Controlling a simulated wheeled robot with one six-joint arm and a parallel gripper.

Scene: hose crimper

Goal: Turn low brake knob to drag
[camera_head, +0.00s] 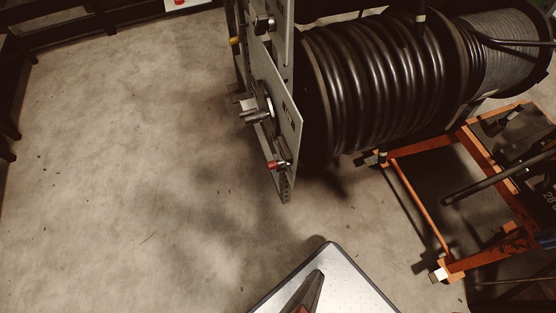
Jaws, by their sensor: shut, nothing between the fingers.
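A grey upright panel (288,118) stands at the end of a large black hose reel (375,75), seen steeply from above. A large silver and dark knob or hub (258,108) sits on the panel's left face. Below it, near the panel's lower corner, is a small red-tipped knob (273,165). A dark and silver knob (264,23) is on the upper plate. I cannot tell for sure which is the low brake knob, and its setting is too small to read. I cannot make out my gripper in this view.
An orange metal frame (415,200) with dark rods stands on the floor at right. A second reel (505,60) is behind at upper right. A yellow part (236,41) shows at the panel's left. The concrete floor (120,170) left of the panel is clear.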

